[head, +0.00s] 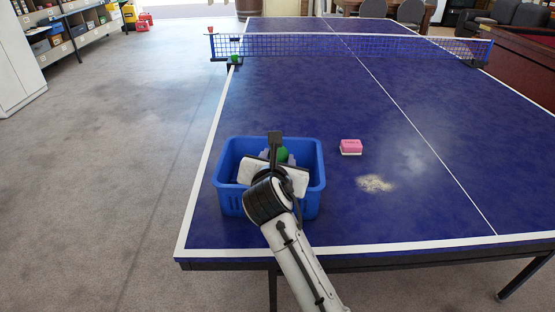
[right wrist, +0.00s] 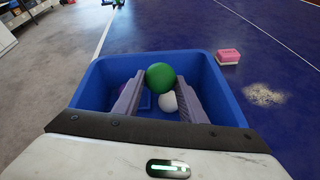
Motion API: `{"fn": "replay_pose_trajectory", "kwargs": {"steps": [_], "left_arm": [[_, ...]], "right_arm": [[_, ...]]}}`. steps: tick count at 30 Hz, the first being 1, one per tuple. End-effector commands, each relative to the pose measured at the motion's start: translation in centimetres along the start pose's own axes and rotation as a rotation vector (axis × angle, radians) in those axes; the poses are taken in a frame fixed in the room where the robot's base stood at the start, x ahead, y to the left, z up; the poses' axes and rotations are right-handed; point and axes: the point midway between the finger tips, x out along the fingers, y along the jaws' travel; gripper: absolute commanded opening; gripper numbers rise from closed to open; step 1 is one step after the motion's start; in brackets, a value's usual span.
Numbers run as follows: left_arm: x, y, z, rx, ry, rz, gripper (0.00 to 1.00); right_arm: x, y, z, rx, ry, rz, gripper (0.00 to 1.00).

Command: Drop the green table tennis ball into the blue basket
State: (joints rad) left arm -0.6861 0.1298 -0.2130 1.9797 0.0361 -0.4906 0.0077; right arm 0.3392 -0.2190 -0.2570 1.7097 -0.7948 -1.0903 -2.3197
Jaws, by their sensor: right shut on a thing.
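The green table tennis ball (right wrist: 161,77) is between the fingertips of my right gripper (right wrist: 160,88), which is shut on it. The head view also shows the ball (head: 282,154), partly hidden by my right gripper (head: 279,156). The blue basket (head: 317,171) stands on the near left part of the table, and my right gripper with the ball is over its open top. The basket (right wrist: 225,98) surrounds the fingers in the right wrist view. A white ball (right wrist: 168,101) lies inside it, beyond the fingers. My left gripper is not in view.
The blue table (head: 420,120) has a net (head: 350,45) across it. A pink and white block (head: 351,147) and a pale powdery patch (head: 374,183) are right of the basket. A small green object (head: 235,60) is by the net's left end.

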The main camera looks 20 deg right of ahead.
Motion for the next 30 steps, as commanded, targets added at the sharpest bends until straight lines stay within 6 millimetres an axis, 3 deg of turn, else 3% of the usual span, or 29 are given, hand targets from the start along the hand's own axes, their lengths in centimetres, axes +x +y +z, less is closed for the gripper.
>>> {"fn": "replay_pose_trajectory", "kwargs": {"steps": [1, 2, 5, 16, 30], "left_arm": [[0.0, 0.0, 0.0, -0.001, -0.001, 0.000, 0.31], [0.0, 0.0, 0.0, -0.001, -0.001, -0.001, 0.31], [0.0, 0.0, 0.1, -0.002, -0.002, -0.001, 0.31], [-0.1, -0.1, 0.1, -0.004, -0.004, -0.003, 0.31], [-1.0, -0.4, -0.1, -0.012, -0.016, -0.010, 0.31]], "right_arm": [[0.0, 0.0, 0.0, 0.000, 0.000, 0.000, 0.16], [0.0, 0.0, 0.0, 0.000, 0.000, 0.000, 0.43], [0.0, 0.0, 0.0, 0.000, 0.000, 0.000, 0.59], [-0.2, 0.1, 0.7, 0.000, -0.002, 0.000, 0.59], [-3.3, 1.7, 8.0, 0.000, -0.003, 0.001, 0.59]]}}
